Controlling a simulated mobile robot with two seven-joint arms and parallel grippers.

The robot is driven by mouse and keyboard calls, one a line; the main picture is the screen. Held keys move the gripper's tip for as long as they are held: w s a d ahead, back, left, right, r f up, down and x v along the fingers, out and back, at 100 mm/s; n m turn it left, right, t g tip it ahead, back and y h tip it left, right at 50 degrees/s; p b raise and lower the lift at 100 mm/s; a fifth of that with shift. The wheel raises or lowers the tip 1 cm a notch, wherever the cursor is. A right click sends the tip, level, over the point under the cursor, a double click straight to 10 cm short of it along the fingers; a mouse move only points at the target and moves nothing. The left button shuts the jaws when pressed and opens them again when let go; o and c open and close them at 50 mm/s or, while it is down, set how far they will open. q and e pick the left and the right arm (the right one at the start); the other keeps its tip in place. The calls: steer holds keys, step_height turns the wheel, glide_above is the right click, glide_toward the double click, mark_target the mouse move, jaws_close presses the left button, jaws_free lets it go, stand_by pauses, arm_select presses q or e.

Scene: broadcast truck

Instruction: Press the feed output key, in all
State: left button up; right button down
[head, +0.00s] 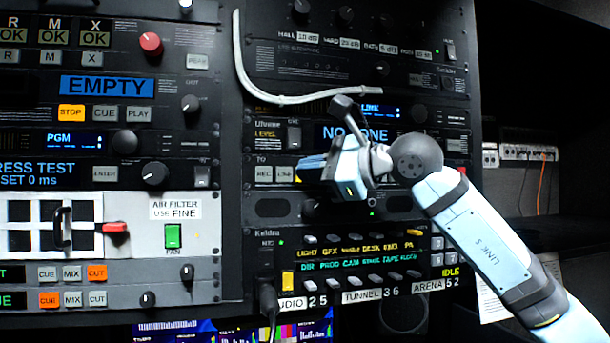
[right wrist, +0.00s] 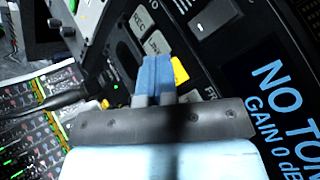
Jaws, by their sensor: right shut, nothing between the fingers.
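The tone unit's row of output keys, under "TO", shows REC (head: 263,174) and LINE (head: 283,174) in the head view. My right gripper (head: 310,168) is shut and empty in front of this row, covering the keys to the right of LINE. In the right wrist view its blue fingertips (right wrist: 155,72) are close to the panel beside a lit yellow key (right wrist: 180,71); I cannot tell whether they touch. A further key (right wrist: 210,95) has a label starting with F, partly hidden by the gripper. My left gripper is not in view.
The tone unit's display (head: 352,134) reads partly "NO TONE". A grey cable (head: 290,99) hangs above. A black plug (head: 268,298) with its cable sticks out below. A red-handled part (head: 116,227) and a green fan switch (head: 173,236) are at left.

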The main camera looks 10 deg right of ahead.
arm_select(q)
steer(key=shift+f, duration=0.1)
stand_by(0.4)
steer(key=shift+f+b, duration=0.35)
steer(key=shift+b, duration=0.1)
arm_select(e)
steer(key=shift+s+f, duration=0.15)
steer(key=shift+s, duration=0.15)
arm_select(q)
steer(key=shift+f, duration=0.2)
arm_select(e)
steer(key=shift+s, duration=0.35)
